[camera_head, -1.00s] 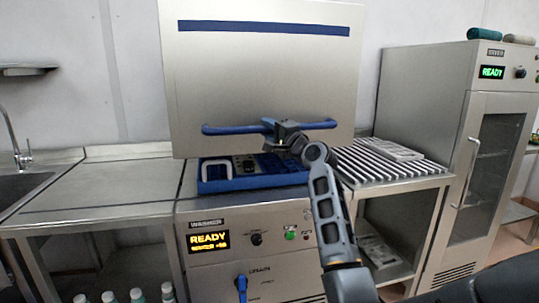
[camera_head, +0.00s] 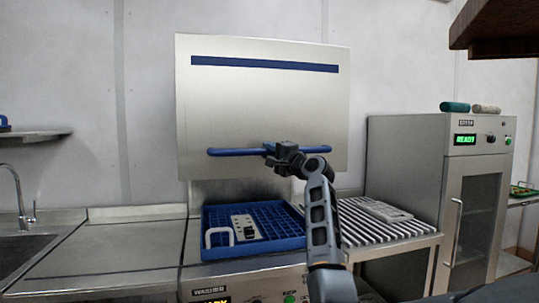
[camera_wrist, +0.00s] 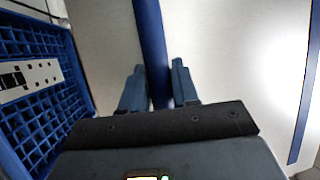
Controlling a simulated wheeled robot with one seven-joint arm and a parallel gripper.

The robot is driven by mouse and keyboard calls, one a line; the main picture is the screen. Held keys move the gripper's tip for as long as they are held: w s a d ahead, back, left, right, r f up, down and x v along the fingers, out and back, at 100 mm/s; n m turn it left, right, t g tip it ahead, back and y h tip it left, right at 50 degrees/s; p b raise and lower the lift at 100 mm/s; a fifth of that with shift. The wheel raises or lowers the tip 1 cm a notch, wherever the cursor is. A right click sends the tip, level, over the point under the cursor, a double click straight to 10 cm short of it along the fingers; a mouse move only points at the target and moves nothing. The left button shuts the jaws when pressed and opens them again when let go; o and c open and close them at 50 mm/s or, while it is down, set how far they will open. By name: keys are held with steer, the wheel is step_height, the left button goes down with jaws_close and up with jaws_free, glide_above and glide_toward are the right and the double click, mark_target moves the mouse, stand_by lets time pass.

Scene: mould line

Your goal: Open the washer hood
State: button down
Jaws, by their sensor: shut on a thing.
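The washer hood (camera_head: 262,105) is a large pale metal box with a blue stripe near its top. It stands raised above the washer, with the blue rack in plain view under it. A blue bar handle (camera_head: 235,152) runs across its lower front. My gripper (camera_head: 271,152) is at the middle of this handle. In the wrist view my gripper (camera_wrist: 160,88) has one finger on each side of the blue handle (camera_wrist: 150,40) and is shut on it. The washer's front panel (camera_head: 245,287) shows below, its display cut off by the frame's lower edge.
The blue rack (camera_head: 293,238) on the washer holds a white perforated plate (camera_head: 246,227) and a white-handled piece (camera_head: 219,237). A ribbed shelf (camera_head: 370,222) lies to the right, beside a metal cabinet (camera_head: 408,155) reading READY. A bare counter (camera_head: 95,258) and a sink are left.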

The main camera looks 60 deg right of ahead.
steer(key=c, duration=0.9)
jaws_free()
steer(key=shift+s, duration=0.1)
steer(key=shift+s+a+f, duration=0.2)
steer(key=shift+s, duration=0.15)
steer(key=b+v, duration=0.2)
steer(key=v, duration=0.4)
steer(key=shift+s+a, duration=0.2)
steer(key=shift+s, duration=0.15)
